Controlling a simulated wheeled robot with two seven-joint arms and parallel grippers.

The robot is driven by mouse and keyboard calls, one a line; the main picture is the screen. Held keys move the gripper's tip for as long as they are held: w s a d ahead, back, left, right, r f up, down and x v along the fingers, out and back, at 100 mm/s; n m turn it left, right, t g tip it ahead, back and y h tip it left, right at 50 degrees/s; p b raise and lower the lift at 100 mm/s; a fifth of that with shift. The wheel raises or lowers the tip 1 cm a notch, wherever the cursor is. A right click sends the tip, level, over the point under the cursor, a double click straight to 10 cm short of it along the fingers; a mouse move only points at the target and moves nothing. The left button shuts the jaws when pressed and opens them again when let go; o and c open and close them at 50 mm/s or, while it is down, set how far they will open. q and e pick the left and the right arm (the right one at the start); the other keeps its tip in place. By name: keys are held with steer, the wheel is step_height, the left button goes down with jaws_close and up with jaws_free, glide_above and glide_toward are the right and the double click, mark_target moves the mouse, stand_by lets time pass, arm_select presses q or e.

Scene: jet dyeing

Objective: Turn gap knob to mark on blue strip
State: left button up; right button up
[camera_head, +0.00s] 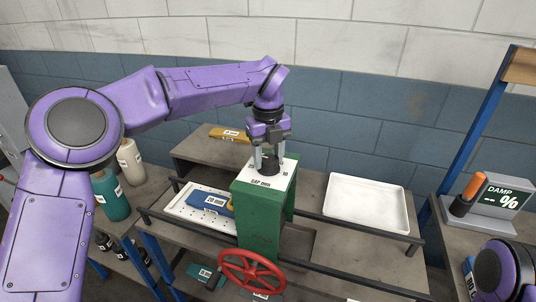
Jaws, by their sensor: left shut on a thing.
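My left gripper (270,160) points straight down over the green housing (257,208). Its fingers are shut around the dark gap knob (268,157) on the housing's white top plate, which reads "GAP mm" (266,182). The fingers hide most of the knob and part of the dial, so I cannot read the setting. A blue strip (207,201) with a white label, seemingly "20 mm", lies on the white perforated tray left of the housing. My right gripper is out of view.
A red handwheel (251,272) is on the housing's front. An empty white tray (366,205) lies to the right. A yellow strip (230,134) is on the back shelf. A "DAMP %" display (502,199) stands far right. Bottles (111,194) stand at left.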

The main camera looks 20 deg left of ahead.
arm_select(q)
steer(key=m+p, duration=0.3)
steer(key=m, duration=0.2)
steer(key=shift+r+m+p, duration=0.15)
steer(key=shift+m+p, duration=0.15)
steer(key=shift+p, duration=0.05)
steer(key=m+p, duration=0.2)
steer(key=m, duration=0.1)
steer(key=shift+d+f+m+p, duration=0.1)
steer(key=shift+f+m+p, duration=0.1)
steer(key=shift+m+p, duration=0.8)
steer(key=shift+m, duration=0.4)
steer(key=o, duration=1)
steer(key=shift+o, duration=0.2)
steer(key=shift+w+f, duration=0.1)
steer(key=shift+w, duration=0.1)
